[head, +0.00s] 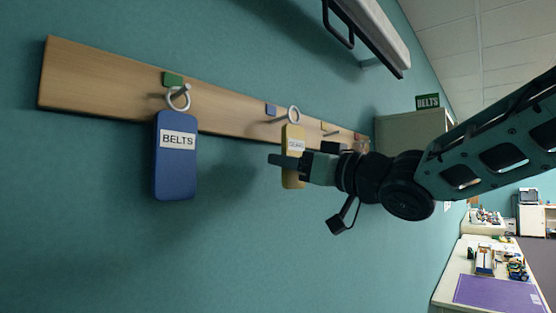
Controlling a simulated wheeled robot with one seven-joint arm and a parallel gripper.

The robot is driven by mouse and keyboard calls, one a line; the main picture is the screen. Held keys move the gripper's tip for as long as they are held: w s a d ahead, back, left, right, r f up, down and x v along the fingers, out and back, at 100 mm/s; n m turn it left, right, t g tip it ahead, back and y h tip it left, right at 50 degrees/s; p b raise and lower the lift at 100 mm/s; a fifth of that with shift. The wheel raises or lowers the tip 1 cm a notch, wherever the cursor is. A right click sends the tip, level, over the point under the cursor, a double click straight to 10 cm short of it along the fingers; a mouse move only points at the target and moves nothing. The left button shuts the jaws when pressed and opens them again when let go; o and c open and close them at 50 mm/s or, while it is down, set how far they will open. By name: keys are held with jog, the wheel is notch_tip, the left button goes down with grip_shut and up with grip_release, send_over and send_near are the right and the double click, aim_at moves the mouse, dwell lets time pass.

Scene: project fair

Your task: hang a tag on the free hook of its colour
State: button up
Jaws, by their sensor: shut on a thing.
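A wooden hook board (220,110) runs along the teal wall. A blue tag (174,165) labelled BELTS hangs by its white ring on the hook under the green patch (173,79). My gripper (286,161) is shut on a yellow tag (293,134), whose label is partly hidden by the fingers. The yellow tag's ring (293,114) shows at the tip of the hook by the blue patch (270,109); I cannot tell if it is around it. Farther along, the hook by the yellow patch (323,126) looks bare. A red patch (360,136) is partly seen beyond.
A shelf or rack (375,30) juts out above the board. A cabinet (400,128) with a green BELTS sign (427,101) stands beyond my arm. A table with a purple mat (497,291) and models is at lower right. The wall below the board is clear.

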jog(key=shift+r+v, duration=0.15)
jog(key=shift+v, duration=0.7)
jog(key=shift+r+v, duration=0.2)
jog(key=shift+v, duration=0.7)
jog(key=shift+d, duration=0.1)
jog(key=shift+s, duration=0.1)
